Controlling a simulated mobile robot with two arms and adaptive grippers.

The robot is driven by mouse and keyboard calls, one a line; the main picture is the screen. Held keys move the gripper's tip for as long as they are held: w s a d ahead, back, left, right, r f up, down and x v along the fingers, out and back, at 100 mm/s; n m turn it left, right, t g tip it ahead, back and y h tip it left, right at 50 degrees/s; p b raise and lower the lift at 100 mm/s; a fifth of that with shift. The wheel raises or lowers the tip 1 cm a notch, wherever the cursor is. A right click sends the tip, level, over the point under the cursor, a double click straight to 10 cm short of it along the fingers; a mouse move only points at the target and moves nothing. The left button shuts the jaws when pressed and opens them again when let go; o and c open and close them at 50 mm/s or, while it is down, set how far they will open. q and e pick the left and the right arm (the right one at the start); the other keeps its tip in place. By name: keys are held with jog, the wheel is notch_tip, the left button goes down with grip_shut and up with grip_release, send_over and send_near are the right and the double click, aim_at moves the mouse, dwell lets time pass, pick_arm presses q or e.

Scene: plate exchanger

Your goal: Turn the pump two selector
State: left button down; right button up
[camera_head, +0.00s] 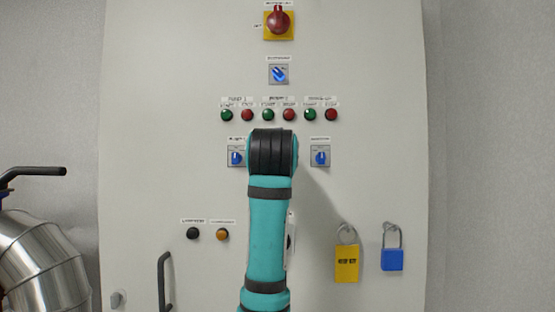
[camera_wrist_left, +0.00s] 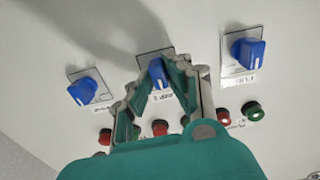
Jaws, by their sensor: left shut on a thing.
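The middle blue selector (camera_wrist_left: 156,72), on a small plate with a partly readable pump label, shows in the left wrist view. My left gripper (camera_wrist_left: 158,80) has its fingertips on either side of it and is shut on it. In the head view my teal left arm (camera_head: 268,235) reaches up to the panel. Its black wrist hides this selector and the gripper. My right gripper is in neither view.
Blue selectors flank it on the left (camera_head: 237,157) and right (camera_head: 320,157). A row of green and red buttons (camera_head: 268,115) runs above. Higher are a blue switch (camera_head: 279,74) and a red rotary switch (camera_head: 279,20). A yellow tag (camera_head: 347,263) and blue padlock (camera_head: 392,260) hang lower right.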

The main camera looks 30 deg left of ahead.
pick_arm(q)
jog(key=shift+r, duration=0.15)
dwell(0.4)
jog(key=c, duration=1.6)
grip_release()
jog(key=o, duration=0.3)
jog(key=shift+w+a+m, duration=0.1)
jog(key=shift+m, duration=0.2)
jog(key=v, duration=1.2)
jog(key=shift+f, duration=0.25)
